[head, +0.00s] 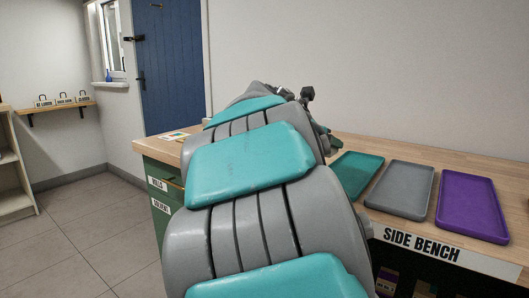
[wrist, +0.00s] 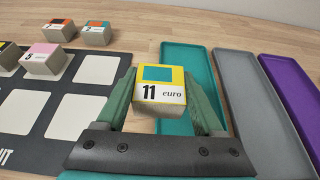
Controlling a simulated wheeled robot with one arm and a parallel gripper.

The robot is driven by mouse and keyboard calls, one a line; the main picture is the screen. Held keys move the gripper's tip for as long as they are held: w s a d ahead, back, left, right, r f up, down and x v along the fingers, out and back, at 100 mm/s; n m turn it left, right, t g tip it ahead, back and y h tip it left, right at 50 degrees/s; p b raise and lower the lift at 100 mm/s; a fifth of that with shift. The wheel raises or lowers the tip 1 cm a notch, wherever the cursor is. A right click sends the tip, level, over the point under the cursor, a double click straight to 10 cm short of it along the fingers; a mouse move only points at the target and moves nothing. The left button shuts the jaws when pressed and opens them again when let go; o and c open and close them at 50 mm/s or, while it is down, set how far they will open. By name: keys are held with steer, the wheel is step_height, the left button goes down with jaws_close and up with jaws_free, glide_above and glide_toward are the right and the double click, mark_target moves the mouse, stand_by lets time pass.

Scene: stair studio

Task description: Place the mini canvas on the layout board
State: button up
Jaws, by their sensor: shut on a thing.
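In the wrist view, my gripper (wrist: 160,84) is shut on a small cream block, which looks like the mini canvas (wrist: 160,98). It has a yellow-edged teal picture on top and the print "11 euro" on its front. It sits upright between the two green fingers. In the head view my arm hides the gripper and block.
Several similar blocks stand at the far left, including a pink-topped one (wrist: 46,62) on the board. A teal tray (head: 352,175), a grey tray (head: 402,190) and a purple tray (head: 472,205) lie along the wooden side bench (head: 430,158). Two white squares nearest the gripper are bare.

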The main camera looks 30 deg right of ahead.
steer(key=shift+w+d, duration=0.2)
steer(key=shift+d, duration=0.05)
steer(key=w+d, duration=0.1)
steer(key=w, duration=0.4)
steer(key=w+d+f, duration=0.1)
steer(key=w, duration=0.4)
steer(key=w+d, duration=0.1)
steer(key=w, duration=0.4)
steer(key=shift+d+f, duration=0.15)
steer(key=shift+f, duration=0.15)
step_height(320, 180, down, 3)
steer(key=shift+s, duration=0.1)
steer(key=shift+f, duration=0.25)
steer(key=o, duration=1.3)
steer(key=shift+f, duration=0.15)
steer(key=shift+o, duration=0.2)
steer(key=v, duration=1.2)
